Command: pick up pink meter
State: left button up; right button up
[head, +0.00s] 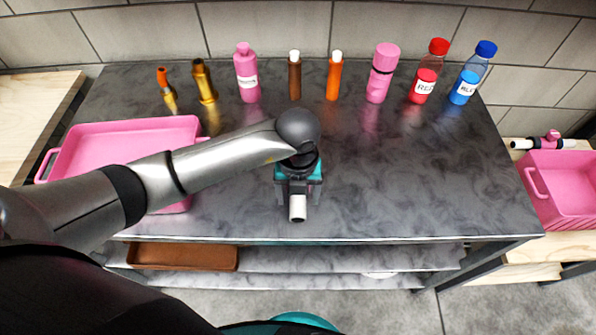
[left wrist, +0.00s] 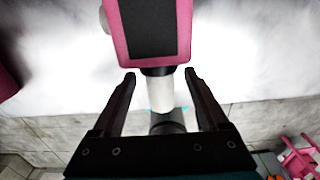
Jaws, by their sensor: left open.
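The pink meter (left wrist: 152,30) shows at the top of the left wrist view, with a dark screen and a white cylindrical end (left wrist: 160,93). In the head view only a white cylinder (head: 297,209), seemingly the same end, shows at the gripper; the pink body is not visible there. My left gripper (head: 298,192) is above the middle front of the dark counter. In the left wrist view its jaws (left wrist: 160,75) are open, one finger on each side of the white end, with gaps visible. I cannot tell their exact height difference. My right gripper is not in view.
A pink tray (head: 125,135) lies on the counter (head: 420,170) at left, partly under my arm. Several bottles, including a pink one (head: 246,75) and a red-capped one (head: 428,72), line the back. A pink bin (head: 565,180) stands at right.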

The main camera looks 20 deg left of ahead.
pick_arm(q)
jog(key=shift+f, duration=0.8)
jog(key=shift+c, duration=0.3)
grip_shut()
